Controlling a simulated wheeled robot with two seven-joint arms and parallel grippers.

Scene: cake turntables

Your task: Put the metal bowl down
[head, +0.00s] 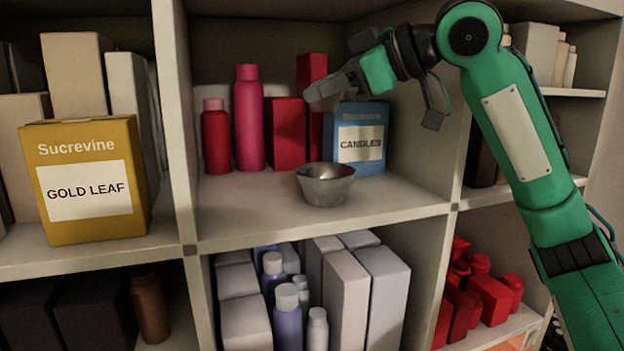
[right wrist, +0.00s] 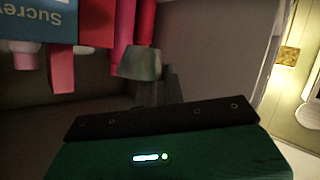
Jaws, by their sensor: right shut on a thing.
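My right gripper (head: 338,88) is raised in the middle shelf compartment, in front of the red goods. It is shut on a small grey, cup-shaped thing that looks like a metal bowl (right wrist: 140,62), seen at the fingertips in the right wrist view. In the head view the fingers partly hide it. Another metal bowl (head: 326,187) stands upright on the shelf board below, apart from the gripper. My left gripper is not in view.
A blue CANDLES box (head: 360,150) stands behind the standing bowl, with red boxes and pink bottles (head: 249,120) to its left. The shelf board (head: 245,210) is clear left and right of that bowl. A yellow GOLD LEAF box (head: 85,185) fills the left compartment's front.

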